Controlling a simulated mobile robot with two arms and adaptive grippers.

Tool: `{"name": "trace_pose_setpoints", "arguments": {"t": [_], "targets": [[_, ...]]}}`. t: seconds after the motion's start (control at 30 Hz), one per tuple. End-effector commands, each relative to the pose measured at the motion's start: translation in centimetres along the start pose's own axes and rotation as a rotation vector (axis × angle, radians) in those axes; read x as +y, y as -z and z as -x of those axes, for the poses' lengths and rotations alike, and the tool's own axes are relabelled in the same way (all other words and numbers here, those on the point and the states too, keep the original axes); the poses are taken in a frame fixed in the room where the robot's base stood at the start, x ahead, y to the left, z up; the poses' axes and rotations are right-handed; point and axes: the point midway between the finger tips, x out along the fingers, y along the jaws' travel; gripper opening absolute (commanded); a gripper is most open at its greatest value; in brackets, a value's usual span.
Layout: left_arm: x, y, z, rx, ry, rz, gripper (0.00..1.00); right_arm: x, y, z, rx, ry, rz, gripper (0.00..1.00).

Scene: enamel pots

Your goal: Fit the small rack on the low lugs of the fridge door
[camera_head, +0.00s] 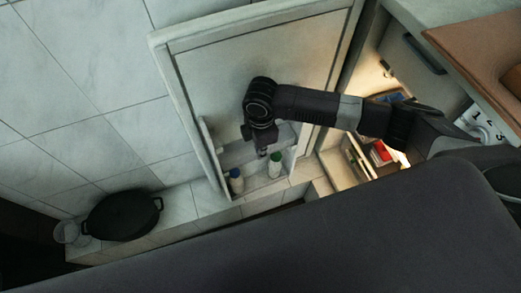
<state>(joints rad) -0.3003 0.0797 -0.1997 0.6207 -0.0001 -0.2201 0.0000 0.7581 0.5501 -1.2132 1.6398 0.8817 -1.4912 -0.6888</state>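The fridge door (203,72) stands open, its pale inner face towards me. Low on it is a pale rack-like ledge (232,157); I cannot tell whether this is the small rack or part of the door. My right gripper (262,152) points down over the ledge, in front of the door. Its fingers are dark and small, and whether they hold the ledge is unclear. The lugs are not distinguishable. My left gripper is out of view.
The lit fridge interior (352,165) is right of the door, with a red item (381,152) inside. A black pot (123,215) and a glass (68,232) stand on the ledge at lower left. A brown board (475,50) lies on the counter at upper right.

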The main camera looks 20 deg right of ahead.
Motion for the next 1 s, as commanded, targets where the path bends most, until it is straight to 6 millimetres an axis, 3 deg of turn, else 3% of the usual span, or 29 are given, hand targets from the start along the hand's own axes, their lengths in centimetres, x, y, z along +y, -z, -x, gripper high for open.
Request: {"name": "trace_pose_setpoints", "arguments": {"t": [0.07, 0.3, 0.63, 0.77, 1.0], "targets": [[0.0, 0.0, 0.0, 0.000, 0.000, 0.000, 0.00, 0.0, 0.0, 0.0, 0.001, 0.000, 0.000, 0.00], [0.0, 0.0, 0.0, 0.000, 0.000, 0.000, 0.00, 0.0, 0.0, 0.0, 0.001, 0.000, 0.000, 0.25], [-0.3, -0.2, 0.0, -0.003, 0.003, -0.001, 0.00, 0.0, 0.0, 0.5, 0.001, -0.001, 0.000, 0.25], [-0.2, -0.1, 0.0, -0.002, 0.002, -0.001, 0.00, 0.1, 0.0, 2.2, 0.002, -0.003, 0.000, 0.25], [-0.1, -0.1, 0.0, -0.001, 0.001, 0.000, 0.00, 0.1, 0.1, 7.4, 0.002, -0.004, 0.002, 0.25]]}}
